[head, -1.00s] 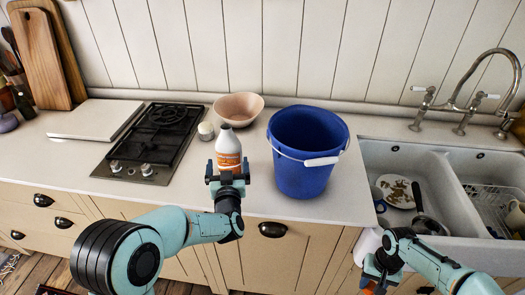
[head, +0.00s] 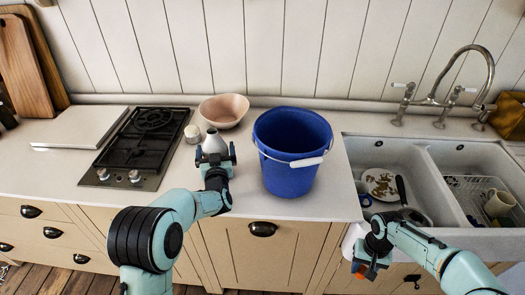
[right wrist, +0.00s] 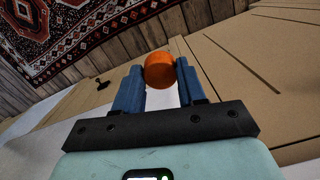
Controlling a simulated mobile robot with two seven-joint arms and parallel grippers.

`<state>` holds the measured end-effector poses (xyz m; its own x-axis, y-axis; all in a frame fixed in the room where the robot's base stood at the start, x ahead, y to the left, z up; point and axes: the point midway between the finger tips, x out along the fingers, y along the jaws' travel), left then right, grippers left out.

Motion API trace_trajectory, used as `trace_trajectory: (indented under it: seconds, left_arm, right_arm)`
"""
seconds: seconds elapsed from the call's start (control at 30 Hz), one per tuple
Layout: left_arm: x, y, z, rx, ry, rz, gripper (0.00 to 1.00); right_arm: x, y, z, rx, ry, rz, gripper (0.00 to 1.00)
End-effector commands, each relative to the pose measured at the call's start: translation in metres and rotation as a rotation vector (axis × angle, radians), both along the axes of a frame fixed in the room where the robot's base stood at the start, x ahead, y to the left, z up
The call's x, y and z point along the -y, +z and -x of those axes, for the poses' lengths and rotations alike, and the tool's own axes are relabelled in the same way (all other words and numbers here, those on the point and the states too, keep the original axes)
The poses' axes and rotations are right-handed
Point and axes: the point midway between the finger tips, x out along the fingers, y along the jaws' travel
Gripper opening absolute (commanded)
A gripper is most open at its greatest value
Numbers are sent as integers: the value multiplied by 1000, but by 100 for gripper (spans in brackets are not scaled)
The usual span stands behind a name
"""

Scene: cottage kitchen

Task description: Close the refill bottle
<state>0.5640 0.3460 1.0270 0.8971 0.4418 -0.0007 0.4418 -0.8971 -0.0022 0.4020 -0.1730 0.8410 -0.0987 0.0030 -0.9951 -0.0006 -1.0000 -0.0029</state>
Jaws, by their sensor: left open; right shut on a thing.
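The white refill bottle (head: 213,142) stands upright on the counter, right of the hob; its narrow uncapped neck shows and its lower part is hidden. My left gripper (head: 216,155) is open, in front of the bottle, with a finger toward each side of it; I cannot tell whether they touch it. My right gripper (head: 368,262) is low in front of the sink and shut on an orange cap (right wrist: 160,70). In the right wrist view the cap sits between the blue fingertips (right wrist: 160,80), clear of any surface.
A blue bucket (head: 290,165) with a white handle stands close to the right of the bottle. A small white jar (head: 192,134) and a pinkish bowl (head: 224,111) are behind it. The black hob (head: 142,148) lies left. The sink (head: 350,150) on the right holds dishes.

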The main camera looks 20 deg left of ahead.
Motion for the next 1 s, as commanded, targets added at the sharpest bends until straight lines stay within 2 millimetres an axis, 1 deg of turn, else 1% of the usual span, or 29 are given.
trace_trajectory:
  seconds: [0.07,0.37,0.4,0.47,0.5,0.57,0.83,1.0]
  left_arm:
    - [-1,0,-2,0,0,0,100]
    - [-1,-1,-2,-1,0,0,100]
    - [-1,-1,-2,-1,0,0,87]
    - [-1,-1,-2,0,0,0,67]
    - [-1,-1,-2,0,0,0,54]
    - [-1,0,-2,2,0,0,44]
    - [-1,1,-2,3,0,0,44]
    - [-1,6,-2,4,1,0,44]
  right_arm:
    - [0,1,0,0,0,0,12]
    - [0,0,0,-1,0,0,12]
    - [0,0,0,-1,0,0,12]
    - [0,0,0,-1,0,0,12]
    - [0,0,0,-1,0,0,12]
    - [0,0,0,-1,0,0,12]
    - [0,0,0,-1,0,0,12]
    - [0,0,0,0,0,0,12]
